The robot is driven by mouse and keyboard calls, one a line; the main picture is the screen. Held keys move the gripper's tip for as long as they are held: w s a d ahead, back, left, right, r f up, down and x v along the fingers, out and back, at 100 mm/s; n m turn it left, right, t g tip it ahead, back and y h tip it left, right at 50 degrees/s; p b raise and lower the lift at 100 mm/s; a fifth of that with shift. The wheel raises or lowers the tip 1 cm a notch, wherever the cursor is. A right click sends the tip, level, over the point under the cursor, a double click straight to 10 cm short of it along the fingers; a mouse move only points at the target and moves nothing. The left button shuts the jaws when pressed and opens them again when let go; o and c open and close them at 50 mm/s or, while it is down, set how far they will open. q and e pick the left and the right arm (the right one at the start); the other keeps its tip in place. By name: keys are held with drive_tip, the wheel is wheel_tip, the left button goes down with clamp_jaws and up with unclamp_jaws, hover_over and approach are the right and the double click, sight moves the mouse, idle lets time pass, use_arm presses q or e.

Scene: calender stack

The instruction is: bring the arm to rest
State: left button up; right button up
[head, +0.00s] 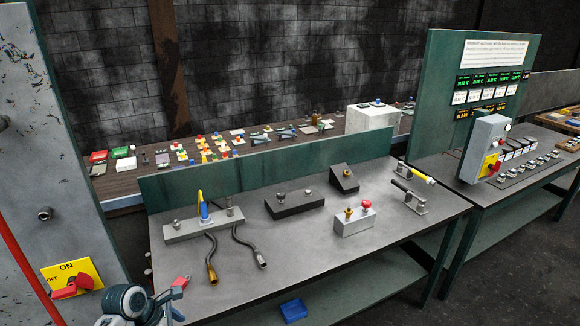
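Part of my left arm shows at the bottom left edge of the head view. Its gripper (174,298) is small and partly cut off by the lower edge, in front of the near left corner of the grey workbench (300,265). Its fingers are too unclear to tell whether they are open or shut. No held object can be made out. My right arm and gripper are not in view.
The bench carries a lever block (185,230), a dark block (293,207), a box with a red knob (355,222) and a yellow-handled lever (415,172). A grey panel with a red switch (70,285) stands close left. A blue bin (293,311) sits below.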

use_arm(q)
drive_tip(key=s+a+f+m+y+b, duration=0.1)
drive_tip(key=s+a+f+m+b, duration=0.2)
drive_tip(key=f, duration=0.9)
drive_tip(key=s+f+m+y+b, duration=0.15)
drive_tip(key=s+f, duration=0.35)
drive_tip(key=f, duration=0.7)
drive_tip(key=s+a+f+m+y+b, duration=0.15)
drive_tip(key=s+f+m, duration=0.25)
drive_tip(key=f, duration=0.8)
drive_tip(key=s+f+m+b, duration=0.2)
drive_tip(key=s+f+m, duration=0.2)
drive_tip(key=s+f, duration=0.4)
drive_tip(key=s+d+f+m+g+b, duration=0.1)
drive_tip(key=s+f+m, duration=0.4)
drive_tip(key=s, duration=0.9)
drive_tip(key=s+f+m+b, duration=0.3)
drive_tip(key=s+f+m, duration=0.2)
drive_tip(key=s+f, duration=0.7)
drive_tip(key=shift+d+y+b, duration=0.3)
drive_tip(key=shift+y+b, duration=0.1)
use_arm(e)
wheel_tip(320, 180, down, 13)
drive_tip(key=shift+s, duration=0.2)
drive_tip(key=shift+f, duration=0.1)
